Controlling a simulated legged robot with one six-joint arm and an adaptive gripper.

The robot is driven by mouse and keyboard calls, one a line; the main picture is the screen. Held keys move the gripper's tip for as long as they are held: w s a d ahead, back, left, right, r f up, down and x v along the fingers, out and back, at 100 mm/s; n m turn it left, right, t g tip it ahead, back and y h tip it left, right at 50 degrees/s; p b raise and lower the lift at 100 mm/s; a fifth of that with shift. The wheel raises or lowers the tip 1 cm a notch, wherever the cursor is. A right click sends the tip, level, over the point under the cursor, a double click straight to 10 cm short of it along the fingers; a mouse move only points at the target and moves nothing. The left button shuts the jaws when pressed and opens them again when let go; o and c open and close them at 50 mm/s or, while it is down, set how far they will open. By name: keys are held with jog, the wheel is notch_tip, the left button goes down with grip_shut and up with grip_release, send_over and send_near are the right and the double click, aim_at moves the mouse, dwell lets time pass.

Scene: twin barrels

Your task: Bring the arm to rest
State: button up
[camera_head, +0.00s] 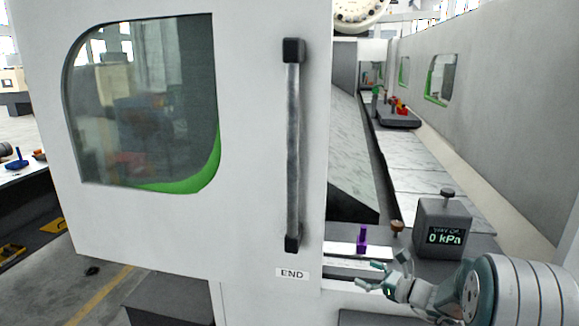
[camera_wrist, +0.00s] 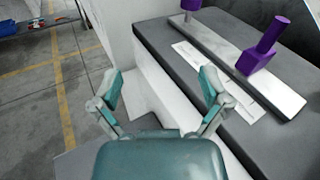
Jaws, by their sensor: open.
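My gripper (camera_head: 384,277) is at the lower right in the head view, in front of the machine's ledge and right of the END label. In the wrist view my gripper (camera_wrist: 160,88) has its two teal-tipped fingers spread wide, with nothing between them. Past the fingers are the floor and the white side of the dark-topped bench (camera_wrist: 160,45). My arm (camera_head: 515,290) reaches in from the lower right corner in the head view.
A white door (camera_head: 255,120) with a vertical handle (camera_head: 293,145) fills the left. A purple piece (camera_head: 362,238) stands on a pale strip, near a gauge box (camera_head: 443,226) reading 0 kPa. Two purple pieces, one nearer (camera_wrist: 262,48), show in the wrist view. Open floor (camera_wrist: 45,110) lies left.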

jog(key=s+a+r+n+g+h, duration=0.2)
jog(key=s+a+r+n+g, duration=0.2)
jog(key=s+a+n, duration=0.5)
jog(key=s+a+r+n+g+h, duration=0.2)
jog(key=s+r+n+g+h, duration=0.3)
jog(key=s, duration=0.7)
jog(key=s+d+n+t+h, duration=0.1)
jog(key=s+d+n+h, duration=0.1)
jog(key=s+n, duration=0.3)
jog(key=s+d+n+t+h, duration=0.2)
jog(key=s+n, duration=0.4)
jog(key=s, duration=0.3)
jog(key=shift+s+d+f+h, duration=0.15)
jog(key=shift+d+f+h, duration=0.1)
jog(key=shift+d+h, duration=0.75)
jog(key=shift+d, duration=0.25)
